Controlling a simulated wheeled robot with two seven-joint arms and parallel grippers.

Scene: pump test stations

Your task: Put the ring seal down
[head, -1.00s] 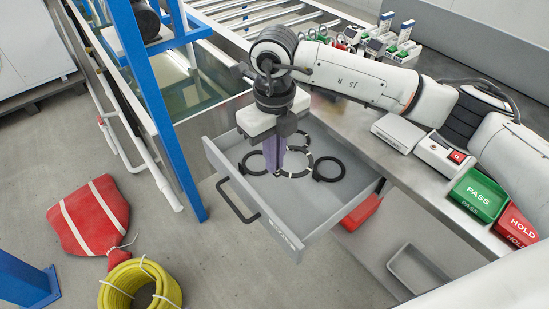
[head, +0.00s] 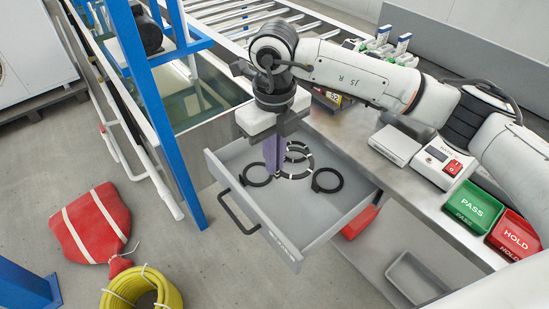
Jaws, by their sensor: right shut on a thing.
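My right gripper (head: 274,170) points down into an open grey drawer (head: 343,216), its purple fingers low over the drawer floor. It is shut on a ring seal (head: 311,169), apparently the black ring with white marks at the fingertips. Whether this ring touches the floor is hard to tell. A plain black ring (head: 252,184) lies just left of the fingers, and another black ring (head: 327,190) lies to the right. The fingers hide part of the rings near them. My left gripper does not show.
A bench right of the drawer holds a device with a red button (head: 452,167), a green PASS bin (head: 474,205) and a red HOLD bin (head: 514,234). A blue post (head: 165,125) stands left of the drawer. The drawer's front part is clear.

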